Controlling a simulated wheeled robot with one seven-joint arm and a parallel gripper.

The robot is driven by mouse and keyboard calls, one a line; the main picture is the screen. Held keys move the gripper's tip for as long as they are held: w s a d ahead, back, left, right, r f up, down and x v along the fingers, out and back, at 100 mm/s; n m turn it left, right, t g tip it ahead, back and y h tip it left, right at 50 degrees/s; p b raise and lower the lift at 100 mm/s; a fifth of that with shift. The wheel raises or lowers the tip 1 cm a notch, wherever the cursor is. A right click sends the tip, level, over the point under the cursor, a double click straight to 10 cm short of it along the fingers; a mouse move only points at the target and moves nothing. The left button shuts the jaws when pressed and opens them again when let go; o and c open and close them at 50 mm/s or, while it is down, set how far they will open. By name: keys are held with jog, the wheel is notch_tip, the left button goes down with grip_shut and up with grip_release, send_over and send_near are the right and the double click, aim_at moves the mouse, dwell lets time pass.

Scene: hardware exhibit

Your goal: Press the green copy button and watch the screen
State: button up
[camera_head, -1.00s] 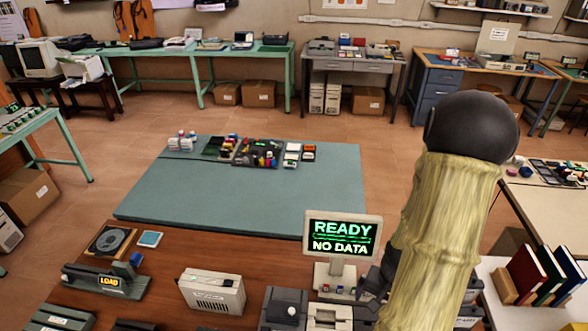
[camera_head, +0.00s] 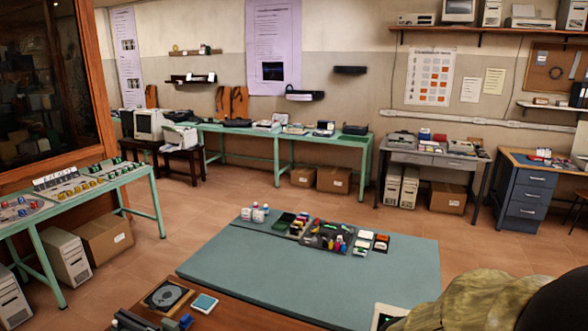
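Only the top corner of the white-framed screen (camera_head: 388,313) shows at the bottom edge, to the right of the middle. Its text is out of view. My arm covers the bottom right corner and hides what lies behind it. My gripper is not in view. I cannot see a green copy button on the desk below; that part of the desk is out of the picture.
A wooden desk (camera_head: 140,303) with a disc unit (camera_head: 167,295) is at the bottom. A teal table (camera_head: 300,275) with small coloured items stands beyond it. Green benches (camera_head: 235,135) line the back wall. Open tiled floor (camera_head: 200,215) lies between.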

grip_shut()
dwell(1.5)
